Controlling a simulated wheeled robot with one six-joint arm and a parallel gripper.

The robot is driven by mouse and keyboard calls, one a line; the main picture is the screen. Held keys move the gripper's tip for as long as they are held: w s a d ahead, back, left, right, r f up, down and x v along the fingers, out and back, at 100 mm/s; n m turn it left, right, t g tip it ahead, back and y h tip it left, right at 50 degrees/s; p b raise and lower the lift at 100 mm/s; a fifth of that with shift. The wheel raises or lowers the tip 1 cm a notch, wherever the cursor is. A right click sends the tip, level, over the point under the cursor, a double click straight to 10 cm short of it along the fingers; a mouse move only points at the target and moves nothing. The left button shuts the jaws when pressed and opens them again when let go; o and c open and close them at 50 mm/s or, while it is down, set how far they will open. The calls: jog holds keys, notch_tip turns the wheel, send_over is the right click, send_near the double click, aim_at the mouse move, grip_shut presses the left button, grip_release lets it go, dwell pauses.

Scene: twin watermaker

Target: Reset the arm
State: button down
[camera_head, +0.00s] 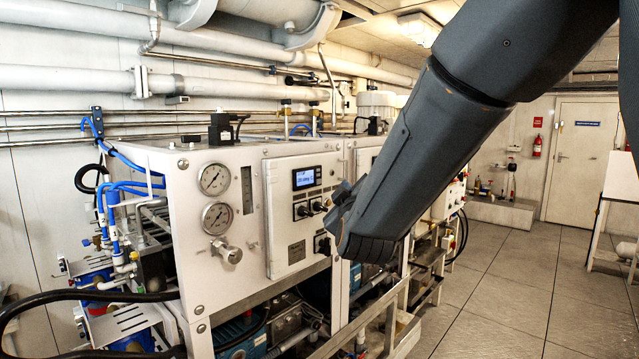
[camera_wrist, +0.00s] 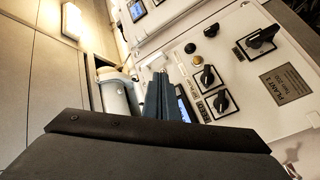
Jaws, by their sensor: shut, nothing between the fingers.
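My arm (camera_head: 425,150) reaches from the upper right down toward the machine's front, and its dark grey end covers part of the panels behind. My gripper (camera_head: 340,200) is at the lower end of the arm, partly hidden, and looks to be in front of the control panel. In the wrist view my gripper (camera_wrist: 162,98) shows as narrow dark fingers held together, with nothing between them.
The white watermaker cabinet (camera_head: 213,271) has gauges (camera_head: 214,179), a display panel (camera_head: 293,262) and a metal frame rail (camera_head: 345,338). A black hose (camera_head: 95,297) runs at lower left. Open tiled floor (camera_head: 520,285) lies right, toward a door (camera_head: 578,160).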

jog(key=s+d+f+m+g+b, duration=0.15)
jog(key=s+d+f+g, duration=0.25)
jog(key=f, duration=0.5)
jog(key=s+d+f+m+g, duration=0.3)
jog(key=d+f+g, duration=0.15)
jog(key=f, duration=0.55)
jog(key=s+d+f+m+g, duration=0.2)
jog(key=s+d+f+g, duration=0.1)
jog(key=s, duration=0.4)
jog(key=s+d+f+m+g+h, duration=0.1)
jog(key=s+d+f, duration=0.3)
jog(key=s, duration=0.4)
jog(key=s+d+f+m+g+h+b, duration=0.1)
jog(key=s+d+f+m+g, duration=0.2)
jog(key=s+f, duration=0.3)
jog(key=shift+s+d+g, duration=0.3)
jog(key=shift+s+g, duration=0.55)
jog(key=shift+s, duration=0.4)
jog(key=shift+m, duration=0.25)
